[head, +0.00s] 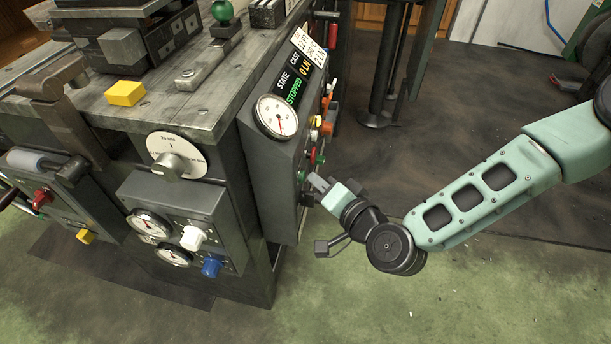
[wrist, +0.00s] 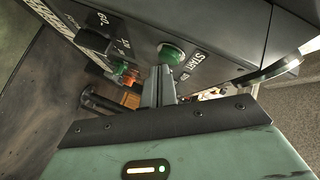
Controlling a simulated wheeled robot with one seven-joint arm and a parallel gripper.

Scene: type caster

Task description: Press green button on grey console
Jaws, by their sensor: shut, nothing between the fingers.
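The grey console (head: 272,178) is mounted on the right side of the machine. It has a gauge and a display reading STATE STOPPED. In the wrist view, a round green button (wrist: 172,54) sits on the console face beside the label START. My gripper (wrist: 161,72) is shut and empty, with its fingertips right by the lower edge of this button. I cannot tell whether they touch it. In the head view, my gripper (head: 316,183) is at the lower part of the console's control face, which shows only edge-on.
Several red, orange and green controls (head: 318,130) stick out from the console face above my gripper. In the wrist view, an orange control (wrist: 128,78) lies to the left. A lower panel (head: 178,222) with gauges and knobs faces front. The floor to the right is open.

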